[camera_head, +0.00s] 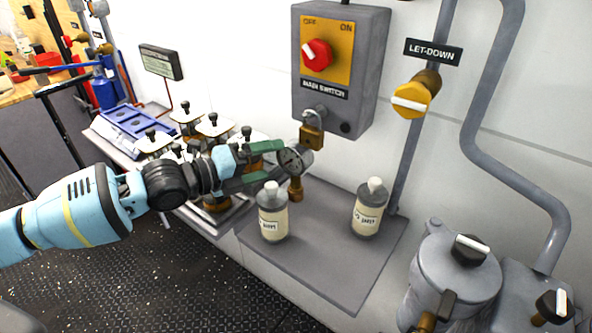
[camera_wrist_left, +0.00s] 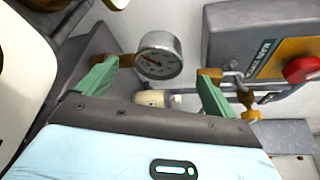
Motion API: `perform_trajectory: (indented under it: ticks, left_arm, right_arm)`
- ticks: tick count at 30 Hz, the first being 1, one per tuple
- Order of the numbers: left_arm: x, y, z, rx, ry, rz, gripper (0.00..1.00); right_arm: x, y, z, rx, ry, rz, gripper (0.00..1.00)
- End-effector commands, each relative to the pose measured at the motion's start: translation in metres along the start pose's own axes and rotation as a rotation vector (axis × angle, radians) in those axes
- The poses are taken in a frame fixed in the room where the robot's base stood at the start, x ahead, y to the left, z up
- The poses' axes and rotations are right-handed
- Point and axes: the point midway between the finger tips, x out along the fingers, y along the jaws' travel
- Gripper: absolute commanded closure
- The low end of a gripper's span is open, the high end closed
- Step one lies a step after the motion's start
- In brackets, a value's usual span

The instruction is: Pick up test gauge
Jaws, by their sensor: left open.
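The test gauge (camera_head: 293,161) is a small round grey gauge with a dial face and a brass stem below it. It is above the grey shelf, near the wall; its support cannot be made out. In the left wrist view the gauge (camera_wrist_left: 160,58) appears ahead of the gap between the fingers, dial facing the camera. My left gripper (camera_head: 277,162) has green fingers that are open and empty, with tips right beside the gauge. The fingers (camera_wrist_left: 156,85) also show in the left wrist view. My right gripper is not in view.
Two labelled bottles (camera_head: 273,222) (camera_head: 368,213) stand on the grey shelf (camera_head: 318,262). A main switch box (camera_head: 367,75) with a brass padlock (camera_head: 312,136) hangs above. A yellow let-down valve (camera_head: 412,97) and pipes are at right. Several capped fittings stand on a tray (camera_head: 215,222) behind my arm.

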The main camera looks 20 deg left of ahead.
Motion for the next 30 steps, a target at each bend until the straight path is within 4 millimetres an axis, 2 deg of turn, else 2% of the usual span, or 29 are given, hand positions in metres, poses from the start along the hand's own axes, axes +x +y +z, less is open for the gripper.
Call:
perform_trajectory:
  ticks: [6,15,18,26,30]
  left_arm:
    - [0.005,0.000,0.000,-0.001,0.000,0.000,0.08]
    - [0.042,0.000,0.000,-0.002,0.001,0.000,0.08]
    - [0.049,0.000,0.000,0.000,0.001,0.000,0.08]
    - [0.050,0.001,0.000,0.000,0.000,0.002,0.08]
    - [0.050,0.001,0.000,0.000,0.000,0.002,0.25]
  right_arm:
    - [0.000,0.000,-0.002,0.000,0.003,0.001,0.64]
    - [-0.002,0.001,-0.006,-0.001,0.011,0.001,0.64]
    - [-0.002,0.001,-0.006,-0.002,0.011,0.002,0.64]
    - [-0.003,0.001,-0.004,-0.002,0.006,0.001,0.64]
    - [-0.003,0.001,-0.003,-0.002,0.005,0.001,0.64]
